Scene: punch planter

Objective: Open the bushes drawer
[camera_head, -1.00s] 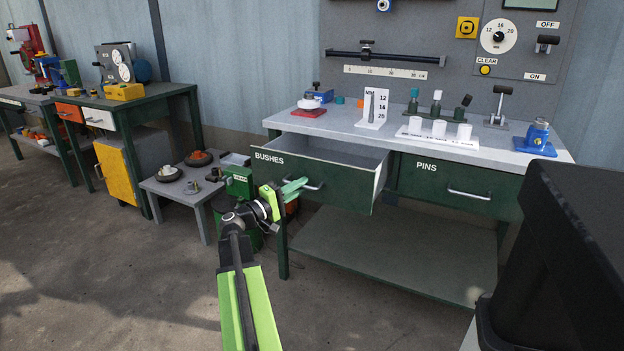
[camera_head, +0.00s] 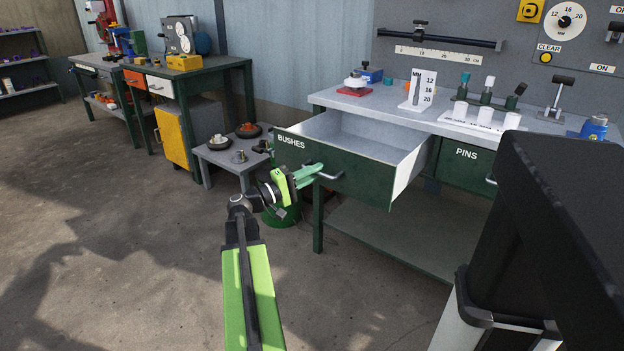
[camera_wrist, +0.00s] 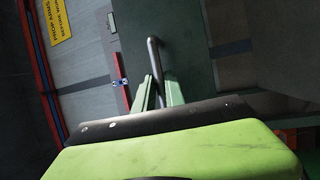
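The bushes drawer (camera_head: 352,168) is a dark green drawer with a white "BUSHES" label, in the workbench in the head view. It stands well out from the bench, and its pale grey inside looks empty. Its metal bar handle (camera_head: 332,175) is on the front; in the wrist view the handle (camera_wrist: 155,55) runs down between my fingers. My gripper (camera_head: 318,169), green, is at the handle, with its fingertips close on both sides of the bar. It also shows in the wrist view (camera_wrist: 160,82). The finger contact itself is partly hidden.
The pins drawer (camera_head: 465,168) to the right is shut. A low grey table (camera_head: 224,158) with small parts stands left of the bench, near a green bin (camera_head: 283,216). My dark body part fills the right side. The floor at left is clear.

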